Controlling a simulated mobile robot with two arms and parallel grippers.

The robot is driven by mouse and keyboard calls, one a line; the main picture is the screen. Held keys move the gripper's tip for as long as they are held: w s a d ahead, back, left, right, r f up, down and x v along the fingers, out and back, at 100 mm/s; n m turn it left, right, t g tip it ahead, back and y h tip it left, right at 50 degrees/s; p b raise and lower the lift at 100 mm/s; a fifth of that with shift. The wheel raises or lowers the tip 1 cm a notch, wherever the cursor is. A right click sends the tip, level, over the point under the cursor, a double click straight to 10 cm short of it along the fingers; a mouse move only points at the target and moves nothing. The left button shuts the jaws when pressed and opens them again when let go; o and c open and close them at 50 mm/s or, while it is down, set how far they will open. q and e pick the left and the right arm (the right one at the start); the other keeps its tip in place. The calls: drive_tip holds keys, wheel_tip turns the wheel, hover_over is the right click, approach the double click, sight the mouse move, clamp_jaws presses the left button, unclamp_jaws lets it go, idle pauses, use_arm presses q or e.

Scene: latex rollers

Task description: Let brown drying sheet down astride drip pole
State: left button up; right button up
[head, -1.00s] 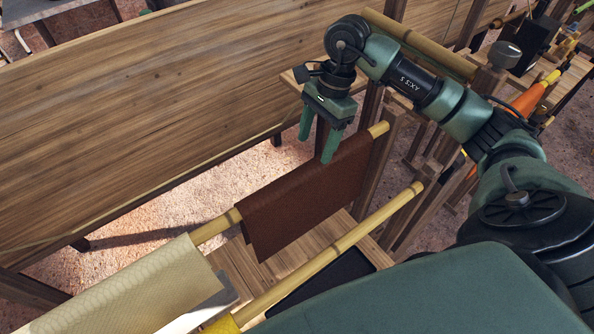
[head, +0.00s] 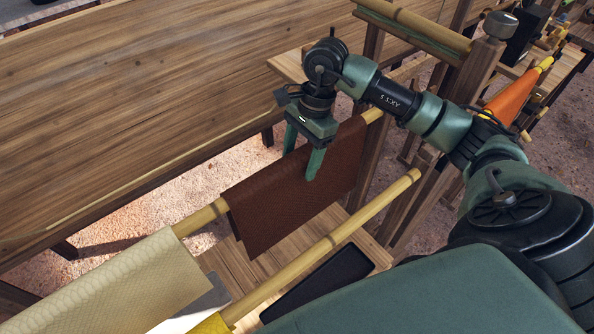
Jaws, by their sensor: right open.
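The brown drying sheet (head: 290,205) hangs folded over the far bamboo drip pole (head: 200,218), with its near flap hanging down on the side toward me. My right gripper (head: 301,165) is open above the sheet's top fold, fingers pointing down. One finger overlaps the sheet in the picture; I cannot tell whether it touches. The sheet's far side is mostly hidden behind its near flap. My left gripper is not in view.
A cream sheet (head: 125,285) hangs on the same pole at the lower left. A nearer bamboo pole (head: 330,240) runs parallel, with a black tray (head: 318,283) below it. A long wooden table (head: 130,110) stands behind. An orange cloth (head: 512,98) hangs at the right.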

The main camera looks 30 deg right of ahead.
drive_tip(key=shift+c, duration=0.6)
drive_tip(key=shift+r, duration=0.1)
clamp_jaws()
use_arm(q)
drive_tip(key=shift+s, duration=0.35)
use_arm(e)
drive_tip(key=shift+r, duration=0.1)
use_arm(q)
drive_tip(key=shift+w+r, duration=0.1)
use_arm(e)
drive_tip(key=shift+r, duration=0.2)
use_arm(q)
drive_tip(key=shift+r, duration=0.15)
use_arm(e)
drive_tip(key=shift+r, duration=0.45)
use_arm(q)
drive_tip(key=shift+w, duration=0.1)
